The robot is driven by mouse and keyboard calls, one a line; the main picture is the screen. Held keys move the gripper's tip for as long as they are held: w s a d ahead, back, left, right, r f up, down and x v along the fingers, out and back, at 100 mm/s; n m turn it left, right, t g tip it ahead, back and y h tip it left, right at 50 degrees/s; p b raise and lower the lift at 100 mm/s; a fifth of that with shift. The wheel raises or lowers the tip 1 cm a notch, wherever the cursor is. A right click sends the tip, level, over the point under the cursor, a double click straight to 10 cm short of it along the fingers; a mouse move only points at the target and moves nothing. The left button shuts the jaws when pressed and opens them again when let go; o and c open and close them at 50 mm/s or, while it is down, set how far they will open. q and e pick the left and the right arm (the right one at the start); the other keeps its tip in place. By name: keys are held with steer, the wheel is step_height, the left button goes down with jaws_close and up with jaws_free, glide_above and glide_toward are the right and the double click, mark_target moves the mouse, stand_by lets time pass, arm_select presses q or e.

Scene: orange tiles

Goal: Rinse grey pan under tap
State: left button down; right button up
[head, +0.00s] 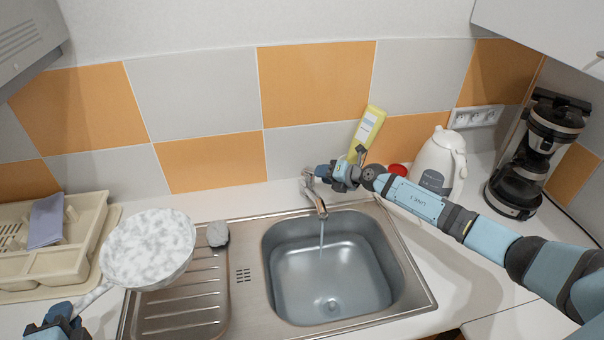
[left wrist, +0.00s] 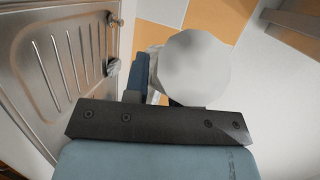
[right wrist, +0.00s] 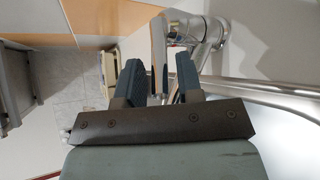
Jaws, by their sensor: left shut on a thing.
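The pan (head: 150,248), mottled white and grey as if foamy, is held above the left edge of the drainboard. My left gripper (head: 62,322) is shut on its handle, and the pan's round face also shows in the left wrist view (left wrist: 195,66). The tap (head: 316,196) stands behind the sink basin (head: 345,270), and a thin stream of water (head: 322,236) falls from it. My right gripper (head: 338,176) is at the tap's lever. In the right wrist view its fingers (right wrist: 160,75) are apart, with the lever (right wrist: 158,45) between them.
A grey sponge (head: 217,234) lies on the drainboard (head: 185,305). A beige dish rack (head: 45,270) with a purple-grey item stands at left. A yellow bottle (head: 368,128), a white kettle (head: 438,160) and a coffee maker (head: 540,150) stand behind or right of my right arm. The basin holds no dishes.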

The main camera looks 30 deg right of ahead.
steer(key=shift+s, duration=0.1)
steer(key=v, duration=1.1)
steer(key=shift+s+d+r, duration=0.2)
steer(key=shift+s+d, duration=0.05)
steer(key=shift+s, duration=0.05)
